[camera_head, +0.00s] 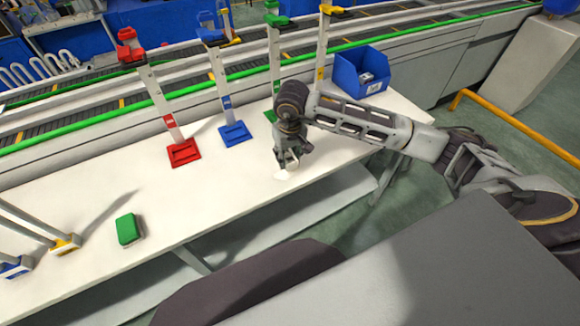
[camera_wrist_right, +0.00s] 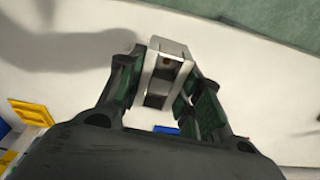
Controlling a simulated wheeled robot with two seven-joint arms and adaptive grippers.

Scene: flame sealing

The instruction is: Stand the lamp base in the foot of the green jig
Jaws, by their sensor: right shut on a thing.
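The green jig (camera_head: 274,50) stands upright at the back of the white table, third from the left in the row. Its green foot (camera_head: 270,116) is partly hidden behind my right arm. My right gripper (camera_head: 287,164) is over the table, in front of the green jig and nearer to me. In the right wrist view its fingers (camera_wrist_right: 165,95) are shut on a pale grey, box-shaped piece with a dark band, the lamp base (camera_wrist_right: 167,62). In the head view the gripper mostly hides this piece; a white bit shows below the fingers. My left gripper is not in view.
A red jig (camera_head: 184,152) and a blue jig (camera_head: 235,134) stand to the left. A blue bin (camera_head: 348,76) is behind my right arm. A green block (camera_head: 128,229) lies front left, near yellow (camera_head: 65,243) and blue (camera_head: 15,267) pieces. The table's front middle is clear.

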